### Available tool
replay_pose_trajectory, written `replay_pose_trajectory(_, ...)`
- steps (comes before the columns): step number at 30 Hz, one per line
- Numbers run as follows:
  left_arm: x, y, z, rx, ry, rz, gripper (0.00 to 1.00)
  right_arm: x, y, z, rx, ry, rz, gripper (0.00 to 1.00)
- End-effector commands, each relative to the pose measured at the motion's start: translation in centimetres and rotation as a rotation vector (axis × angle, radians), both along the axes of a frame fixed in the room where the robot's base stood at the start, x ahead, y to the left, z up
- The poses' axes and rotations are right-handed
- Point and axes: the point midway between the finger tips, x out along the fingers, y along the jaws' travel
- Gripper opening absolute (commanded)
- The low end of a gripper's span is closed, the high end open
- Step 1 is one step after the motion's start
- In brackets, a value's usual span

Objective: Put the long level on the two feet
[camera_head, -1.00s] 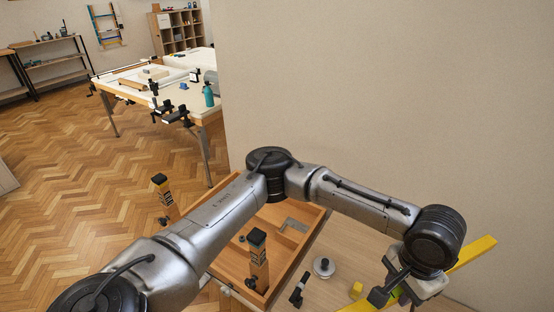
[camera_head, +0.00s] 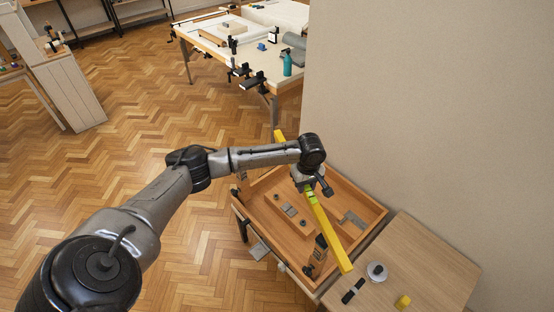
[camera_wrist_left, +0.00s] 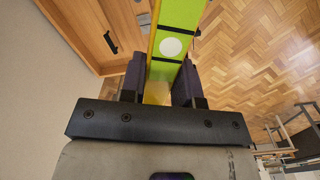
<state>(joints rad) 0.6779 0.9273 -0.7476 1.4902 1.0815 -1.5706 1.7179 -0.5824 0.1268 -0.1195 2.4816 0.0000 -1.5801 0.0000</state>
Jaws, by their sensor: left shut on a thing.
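The long yellow level (camera_head: 329,236) is held in my left gripper (camera_head: 312,188), gripped near its middle. It slants above the wooden tray, its near end toward the lower right and its far end showing beyond my arm. The other foot is not clear behind my arm. My right gripper is out of view.
The shallow wooden tray (camera_head: 368,205) holds small metal pieces. A wall rises at the right. Open parquet lies at the left.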

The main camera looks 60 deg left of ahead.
Motion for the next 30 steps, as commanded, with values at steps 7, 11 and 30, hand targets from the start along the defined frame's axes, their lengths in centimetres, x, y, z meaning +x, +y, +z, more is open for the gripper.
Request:
replay_pose_trajectory(7, -3.6, 7.6, -0.8, 0.001, 0.004, 0.285, 0.00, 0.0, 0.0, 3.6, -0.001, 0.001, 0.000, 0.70)
replay_pose_trajectory(11, -4.5, 9.5, -1.1, -0.001, 0.000, 0.354, 0.00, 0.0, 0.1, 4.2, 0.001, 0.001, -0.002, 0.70)
replay_pose_trajectory(30, -5.0, 10.4, -1.2, -0.002, -0.002, 0.388, 0.00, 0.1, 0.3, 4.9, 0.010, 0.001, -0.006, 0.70)
